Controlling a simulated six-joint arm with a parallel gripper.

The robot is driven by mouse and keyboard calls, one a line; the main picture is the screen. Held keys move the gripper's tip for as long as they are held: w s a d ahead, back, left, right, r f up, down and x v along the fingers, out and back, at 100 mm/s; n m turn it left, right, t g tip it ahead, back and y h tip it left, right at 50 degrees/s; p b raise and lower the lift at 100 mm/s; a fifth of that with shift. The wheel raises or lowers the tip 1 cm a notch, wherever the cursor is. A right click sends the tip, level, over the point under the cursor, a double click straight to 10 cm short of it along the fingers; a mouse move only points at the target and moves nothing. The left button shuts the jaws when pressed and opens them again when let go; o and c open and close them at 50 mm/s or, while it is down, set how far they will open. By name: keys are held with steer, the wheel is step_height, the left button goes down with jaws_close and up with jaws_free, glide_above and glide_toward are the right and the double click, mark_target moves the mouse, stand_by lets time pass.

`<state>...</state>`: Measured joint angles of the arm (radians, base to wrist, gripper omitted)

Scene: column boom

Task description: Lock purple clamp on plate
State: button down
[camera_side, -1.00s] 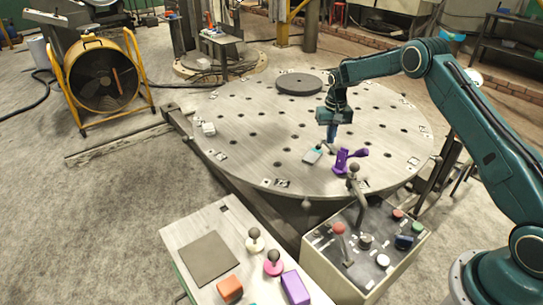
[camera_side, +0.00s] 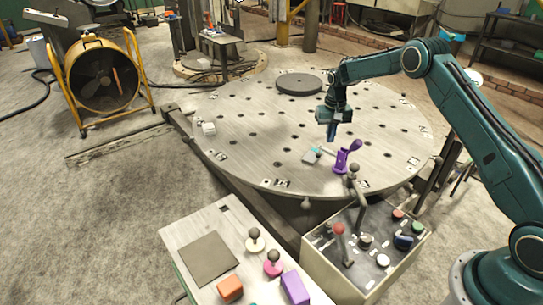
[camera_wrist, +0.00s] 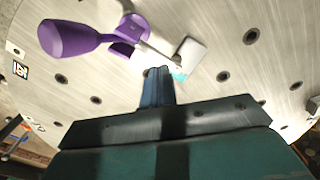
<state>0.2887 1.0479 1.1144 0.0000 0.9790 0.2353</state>
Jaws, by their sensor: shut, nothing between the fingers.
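The purple clamp (camera_side: 341,161) stands on the round metal table, its handle (camera_side: 355,145) tilted up to the right. In the wrist view the purple handle (camera_wrist: 68,39) is at the upper left, and the clamp's body (camera_wrist: 130,30) is beside it. A thin pale arm runs from the clamp towards a small light plate (camera_wrist: 190,52) with a teal edge; whether it presses on the plate I cannot tell. The plate (camera_side: 311,157) lies left of the clamp in the side view. My gripper (camera_side: 331,138) is shut and empty, above and behind the clamp, apart from it; its fingertips (camera_wrist: 157,72) point towards the plate.
The round table (camera_side: 250,140) has many holes and open room around the clamp. A dark disc (camera_side: 299,82) lies at its back, and a small pale block (camera_side: 208,128) at its left. A control box with levers (camera_side: 365,245) stands close in front.

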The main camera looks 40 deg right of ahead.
steer(key=shift+r, duration=2.95)
steer(key=s+a+r+n+t, duration=0.1)
steer(key=s+a+r, duration=0.35)
steer(key=r, duration=0.25)
steer(key=s+a+r+n+t, duration=0.1)
steer(key=s+a+r, duration=0.2)
steer(key=s+r, duration=0.4)
steer(key=s+a+r+n+t, duration=0.1)
steer(key=s+a+r, duration=0.25)
steer(key=r, duration=0.45)
steer(key=s+a+n+t, duration=0.1)
steer(key=s+a, duration=0.2)
steer(key=s, duration=0.9)
steer(key=s+a+n+t, duration=0.1)
steer(key=s+a+n, duration=0.1)
steer(key=s, duration=1.1)
steer(key=shift+s+a+t, duration=0.25)
steer(key=shift+a+t, duration=0.05)
steer(key=shift+a, duration=0.35)
steer(key=shift+f, duration=0.1)
